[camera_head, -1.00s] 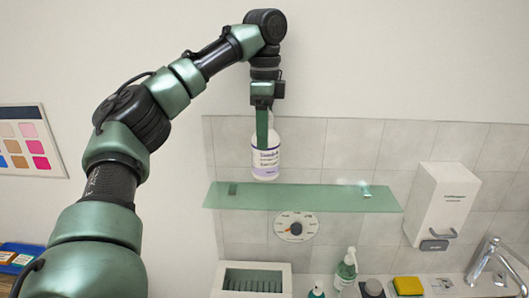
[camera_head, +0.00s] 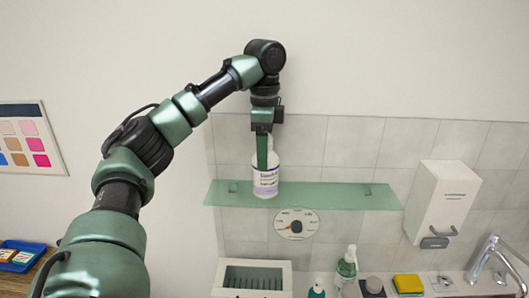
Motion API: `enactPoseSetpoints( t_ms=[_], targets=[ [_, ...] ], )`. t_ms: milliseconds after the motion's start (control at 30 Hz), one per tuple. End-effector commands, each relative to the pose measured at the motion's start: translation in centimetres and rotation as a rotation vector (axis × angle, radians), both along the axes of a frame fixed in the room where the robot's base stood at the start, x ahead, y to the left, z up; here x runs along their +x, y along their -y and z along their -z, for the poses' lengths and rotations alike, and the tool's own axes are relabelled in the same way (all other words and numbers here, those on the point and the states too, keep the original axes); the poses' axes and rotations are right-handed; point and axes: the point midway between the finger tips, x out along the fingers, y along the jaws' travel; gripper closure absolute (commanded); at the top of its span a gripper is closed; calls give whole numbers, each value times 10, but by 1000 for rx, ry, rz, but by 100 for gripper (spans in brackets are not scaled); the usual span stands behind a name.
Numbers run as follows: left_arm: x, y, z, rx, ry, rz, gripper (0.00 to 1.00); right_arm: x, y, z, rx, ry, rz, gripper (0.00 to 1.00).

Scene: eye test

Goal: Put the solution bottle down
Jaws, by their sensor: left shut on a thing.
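The solution bottle (camera_head: 266,184), white with a purple-banded label, is upright in front of the tiled wall. My left gripper (camera_head: 262,158) reaches down from above and is shut on the bottle's upper part, with one green finger showing on its near side. The bottle's base appears against the green glass shelf (camera_head: 325,196); whether it touches the glass or is slightly above it, I cannot tell. My right gripper is not in view.
The shelf's right part is clear. A round dial (camera_head: 296,224) is on the wall below. A white dispenser (camera_head: 442,203) hangs at the right.

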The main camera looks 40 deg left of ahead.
Motion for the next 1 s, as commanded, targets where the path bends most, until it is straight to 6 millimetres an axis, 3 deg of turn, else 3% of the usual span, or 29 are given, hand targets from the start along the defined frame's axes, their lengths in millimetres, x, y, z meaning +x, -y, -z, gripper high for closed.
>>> enactPoseSetpoints(
  t_ms=[100, 133, 567, 767, 1000],
  targets=[
    [0, 0, 3, -1, 1, 0, 100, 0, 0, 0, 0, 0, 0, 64],
    [0, 0, 3, 0, 0, 0, 32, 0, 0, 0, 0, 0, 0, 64],
    [0, 0, -3, 1, 1, 0, 31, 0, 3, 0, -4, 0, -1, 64],
    [1, 0, -26, 1, 5, 0, 31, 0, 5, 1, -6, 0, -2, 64],
    [0, 0, -69, 2, 6, -3, 31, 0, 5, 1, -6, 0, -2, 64]
  ],
)
